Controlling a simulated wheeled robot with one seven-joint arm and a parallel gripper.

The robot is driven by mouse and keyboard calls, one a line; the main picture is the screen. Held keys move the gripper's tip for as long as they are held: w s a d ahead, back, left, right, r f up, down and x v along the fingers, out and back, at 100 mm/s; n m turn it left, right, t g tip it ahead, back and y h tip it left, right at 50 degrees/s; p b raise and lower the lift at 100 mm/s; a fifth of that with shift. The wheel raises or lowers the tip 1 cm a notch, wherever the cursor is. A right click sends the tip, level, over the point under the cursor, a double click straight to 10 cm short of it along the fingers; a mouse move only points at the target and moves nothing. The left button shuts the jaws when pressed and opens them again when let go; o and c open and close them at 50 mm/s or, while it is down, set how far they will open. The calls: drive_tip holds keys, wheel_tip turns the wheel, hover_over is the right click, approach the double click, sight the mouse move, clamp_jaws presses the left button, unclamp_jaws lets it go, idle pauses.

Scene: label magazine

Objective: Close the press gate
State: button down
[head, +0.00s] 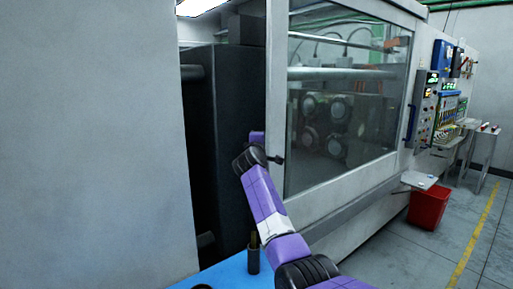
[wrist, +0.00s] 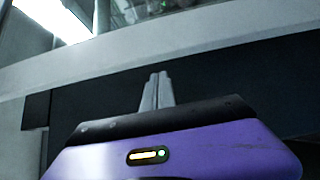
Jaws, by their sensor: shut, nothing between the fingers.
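The press gate (head: 276,120) is a large pale-framed sliding panel with a wide window (head: 345,110). It stands partly open, with a dark gap (head: 222,140) between its left edge and the pale wall panel on the left. My purple arm reaches up to the gate's left edge in the head view. The fingertips cannot be made out there, and I cannot tell whether they touch the gate. A small dark knob (head: 277,159) shows at that edge beside my wrist. In the wrist view my gripper (wrist: 160,77) is shut and empty, its fingers together before a dark surface below a pale band.
A pale wall panel (head: 90,140) fills the left. A control panel (head: 426,105), a red bin (head: 428,206) and a small table (head: 484,145) stand at right. The floor there is open.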

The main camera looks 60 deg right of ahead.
drive_tip(key=b+v, duration=0.1)
drive_tip(key=v, duration=0.6)
drive_tip(key=shift+a, duration=0.5)
drive_tip(key=shift+w, duration=0.15)
